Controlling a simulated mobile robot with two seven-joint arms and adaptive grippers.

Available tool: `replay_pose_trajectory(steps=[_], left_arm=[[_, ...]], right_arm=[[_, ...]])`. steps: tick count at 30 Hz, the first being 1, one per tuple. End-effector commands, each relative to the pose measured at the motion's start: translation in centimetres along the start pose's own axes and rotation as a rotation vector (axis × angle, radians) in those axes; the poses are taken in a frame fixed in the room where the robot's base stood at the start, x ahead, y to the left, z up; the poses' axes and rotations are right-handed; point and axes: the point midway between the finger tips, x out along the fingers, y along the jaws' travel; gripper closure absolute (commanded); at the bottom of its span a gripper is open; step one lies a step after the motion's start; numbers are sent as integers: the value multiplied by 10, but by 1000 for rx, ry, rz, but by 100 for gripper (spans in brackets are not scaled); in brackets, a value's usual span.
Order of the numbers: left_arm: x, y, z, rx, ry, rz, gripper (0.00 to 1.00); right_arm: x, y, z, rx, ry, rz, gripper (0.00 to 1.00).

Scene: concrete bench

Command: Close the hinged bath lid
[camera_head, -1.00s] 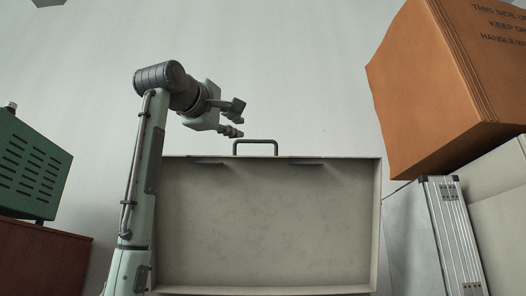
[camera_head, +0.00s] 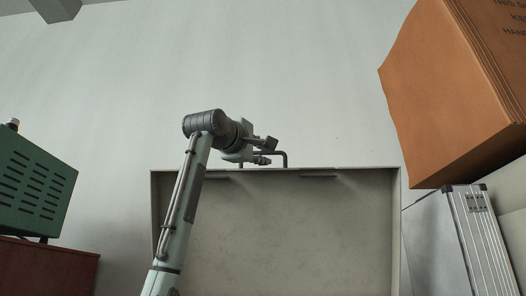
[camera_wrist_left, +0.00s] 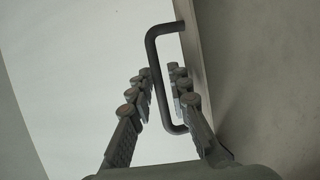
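The bath lid (camera_head: 300,235) stands raised and upright, a wide grey panel with a rim, its inner face toward me. A dark bar handle (camera_head: 286,158) sits on its top edge. My left gripper (camera_head: 268,150) is at the handle's left part, above the lid's top edge. In the left wrist view, the handle (camera_wrist_left: 156,85) lies between the two open fingers (camera_wrist_left: 160,88), with a gap visible on the right finger's side. Whether the left finger touches the bar I cannot tell. The lid's lower edge is out of view. My right gripper is not in view.
A large orange carton (camera_head: 450,90) stands at the right, above a ribbed metal case (camera_head: 482,240). A green vented box (camera_head: 35,185) sits on a reddish-brown cabinet (camera_head: 45,268) at the left. The wall space above the lid is clear.

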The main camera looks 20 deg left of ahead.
Motion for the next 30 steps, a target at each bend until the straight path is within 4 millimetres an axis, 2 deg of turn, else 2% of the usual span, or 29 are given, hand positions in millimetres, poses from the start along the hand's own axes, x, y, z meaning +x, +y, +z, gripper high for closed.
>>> replay_pose_trajectory(steps=[7, 12, 28, 30], left_arm=[[0, 0, 0, 0, 0, 0, 82], [0, 0, 0, 0, 0, 0, 100], [-1, -2, 1, 2, 0, 4, 100], [-2, -4, 1, 4, 0, 10, 100]], right_arm=[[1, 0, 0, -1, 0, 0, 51], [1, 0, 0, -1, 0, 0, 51], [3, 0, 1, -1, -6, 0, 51], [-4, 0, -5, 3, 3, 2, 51]])
